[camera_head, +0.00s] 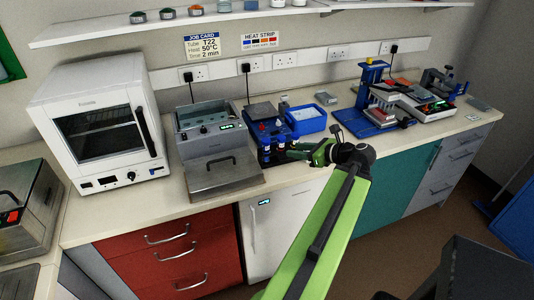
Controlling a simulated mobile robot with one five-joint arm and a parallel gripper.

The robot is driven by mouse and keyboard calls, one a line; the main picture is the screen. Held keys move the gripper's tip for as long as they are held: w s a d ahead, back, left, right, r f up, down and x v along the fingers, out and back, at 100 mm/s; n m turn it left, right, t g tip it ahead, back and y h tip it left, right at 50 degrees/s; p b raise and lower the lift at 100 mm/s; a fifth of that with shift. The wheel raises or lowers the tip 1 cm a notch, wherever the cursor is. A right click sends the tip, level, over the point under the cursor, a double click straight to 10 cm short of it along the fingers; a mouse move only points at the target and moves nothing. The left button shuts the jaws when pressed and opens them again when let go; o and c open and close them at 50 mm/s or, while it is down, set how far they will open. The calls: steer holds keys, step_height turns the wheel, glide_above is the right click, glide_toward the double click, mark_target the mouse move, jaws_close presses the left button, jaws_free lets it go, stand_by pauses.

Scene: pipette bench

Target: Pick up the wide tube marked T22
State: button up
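Several small tubes with blue and dark parts (267,149) stand together at the bench's front edge. They are too small for me to read any marking, so I cannot tell which one is T22. My gripper (290,152) is at the end of my green arm, just right of these tubes and pointing left at them. I cannot tell whether it touches one, or whether its fingers are open or shut. The job card (203,46) on the wall reads tube T22, heat 50°C, time 2 min.
A blue tray (306,120) stands behind my gripper. A grey heating unit (222,175) with a handled lid stands left of the tubes, and a white oven (100,120) further left. Blue-framed equipment (371,80) stands at right.

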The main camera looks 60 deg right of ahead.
steer(key=s, duration=0.2)
steer(key=b, duration=0.5)
glide_toward(266, 145)
steer(key=shift+h, duration=0.3)
steer(key=w+f, duration=0.1)
steer(key=w+d+f, duration=0.2)
steer(key=w, duration=0.1)
steer(key=shift+w+f, duration=0.15)
steer(key=shift+f, duration=0.2)
steer(key=shift+r+b+x, duration=0.15)
steer(key=shift+b+x, duration=0.15)
steer(key=shift+x, duration=1.2)
steer(key=shift+r+b+x, duration=0.15)
steer(key=shift+b+x, duration=0.1)
steer(key=shift+x, duration=1.25)
steer(key=shift+w+a+r, duration=0.1)
steer(key=shift+a, duration=0.05)
steer(key=shift+c, duration=0.4)
jaws_close()
